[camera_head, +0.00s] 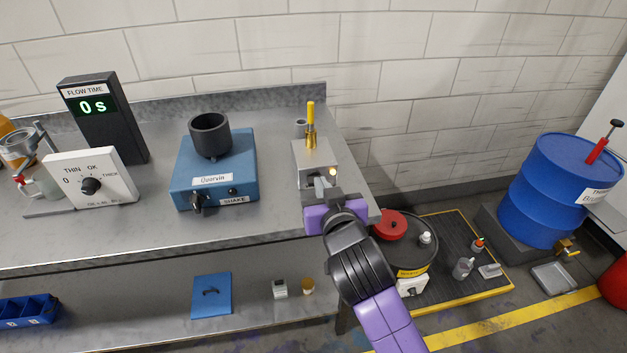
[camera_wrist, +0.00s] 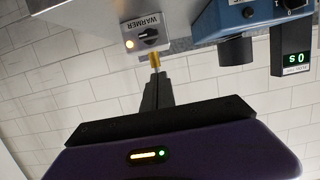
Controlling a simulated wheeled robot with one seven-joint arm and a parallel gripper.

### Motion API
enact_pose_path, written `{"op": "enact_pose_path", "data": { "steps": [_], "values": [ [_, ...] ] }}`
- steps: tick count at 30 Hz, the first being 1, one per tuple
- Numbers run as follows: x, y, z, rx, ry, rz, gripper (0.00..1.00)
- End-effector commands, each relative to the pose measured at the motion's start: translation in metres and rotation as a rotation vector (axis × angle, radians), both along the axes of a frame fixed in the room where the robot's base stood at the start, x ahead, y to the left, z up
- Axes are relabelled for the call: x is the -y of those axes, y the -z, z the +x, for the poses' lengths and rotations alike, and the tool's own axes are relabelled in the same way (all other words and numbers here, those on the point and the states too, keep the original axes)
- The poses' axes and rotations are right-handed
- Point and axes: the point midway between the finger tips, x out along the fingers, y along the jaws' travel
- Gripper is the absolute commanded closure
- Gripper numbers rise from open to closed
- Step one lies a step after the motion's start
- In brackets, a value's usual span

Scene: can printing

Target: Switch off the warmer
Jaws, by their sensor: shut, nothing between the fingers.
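The warmer (camera_head: 313,153) is a small metal box at the right end of the bench, with a yellow-topped cylinder (camera_head: 311,112) standing in its top. The wrist view is upside down and shows the warmer's front (camera_wrist: 133,27), its WARMER label, a dark rotary knob (camera_wrist: 149,37) and a glowing amber lamp (camera_wrist: 129,44). The lamp also shows lit in the head view (camera_head: 333,172). My gripper (camera_head: 321,184) is shut and empty, just in front of the warmer's face. In the head view it hides the knob. Whether the fingertips touch the warmer, I cannot tell.
Left of the warmer stands the blue shaker (camera_head: 240,160) with a dark cup. Farther left are the white viscosity dial box (camera_head: 110,180) and the flow time display (camera_head: 105,130).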

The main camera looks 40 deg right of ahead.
Motion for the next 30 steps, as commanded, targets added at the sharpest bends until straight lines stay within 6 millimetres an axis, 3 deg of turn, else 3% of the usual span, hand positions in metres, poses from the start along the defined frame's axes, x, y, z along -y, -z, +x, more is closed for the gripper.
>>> {"op": "enact_pose_path", "data": {
  "steps": [15, 21, 30],
  "values": [
    [0.052, 0.02, 0.076, 0.0, 0.002, 0.0, 1.0],
    [0.051, 0.051, 0.074, -0.002, 0.002, 0.0, 1.0],
    [0.05, 0.063, 0.074, -0.001, 0.0, -0.001, 1.0]
  ]
}}
